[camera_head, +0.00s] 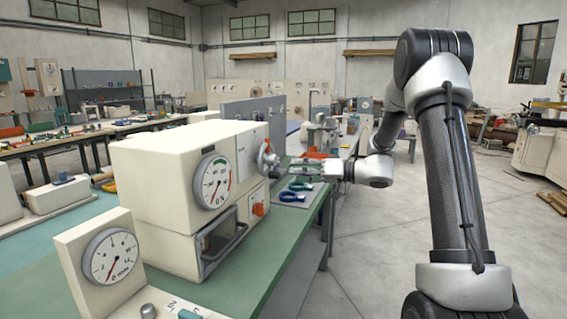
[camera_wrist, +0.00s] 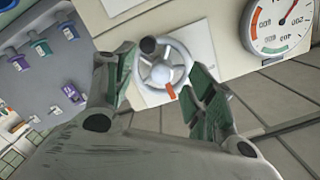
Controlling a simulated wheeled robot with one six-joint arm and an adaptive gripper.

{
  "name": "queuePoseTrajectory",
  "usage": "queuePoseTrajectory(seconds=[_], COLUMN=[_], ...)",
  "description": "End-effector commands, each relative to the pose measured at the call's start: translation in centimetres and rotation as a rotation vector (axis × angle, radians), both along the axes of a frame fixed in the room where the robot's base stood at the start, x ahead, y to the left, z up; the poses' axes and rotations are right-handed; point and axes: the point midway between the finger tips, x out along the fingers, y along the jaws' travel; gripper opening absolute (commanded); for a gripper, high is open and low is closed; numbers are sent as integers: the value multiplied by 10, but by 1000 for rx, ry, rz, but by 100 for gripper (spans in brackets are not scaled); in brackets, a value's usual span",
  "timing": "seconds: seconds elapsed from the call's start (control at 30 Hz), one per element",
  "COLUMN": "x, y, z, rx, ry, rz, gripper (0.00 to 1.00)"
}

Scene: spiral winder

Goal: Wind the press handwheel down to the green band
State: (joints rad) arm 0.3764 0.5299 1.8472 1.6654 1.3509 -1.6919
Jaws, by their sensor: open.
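The press handwheel (camera_wrist: 161,68) is a pale spoked wheel with a dark knob (camera_wrist: 148,45) and an orange mark (camera_wrist: 170,92). In the head view the handwheel (camera_head: 267,157) sits on the right side of a cream machine (camera_head: 150,165). The gauge (camera_wrist: 280,24) is turned and partly cut off in the wrist view. My gripper (camera_wrist: 160,72) is open, its fingers on either side of the wheel; contact is unclear.
A smaller gauge box (camera_head: 108,260) stands in front on the green bench (camera_head: 262,262). Blue-handled tools (camera_head: 297,189) lie on a mat near my gripper. A grey panel with coloured items (camera_wrist: 45,65) is at left in the wrist view. The floor right of the bench is clear.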

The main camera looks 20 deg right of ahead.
Motion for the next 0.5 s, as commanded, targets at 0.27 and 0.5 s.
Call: queuePoseTrajectory(seconds=[0.27,0.5], x=[12,30], y=[3,29], z=[26,26], rx=[-127,-137], ry=[-348,-360], rz=[-16,-11], gripper=[55,55])
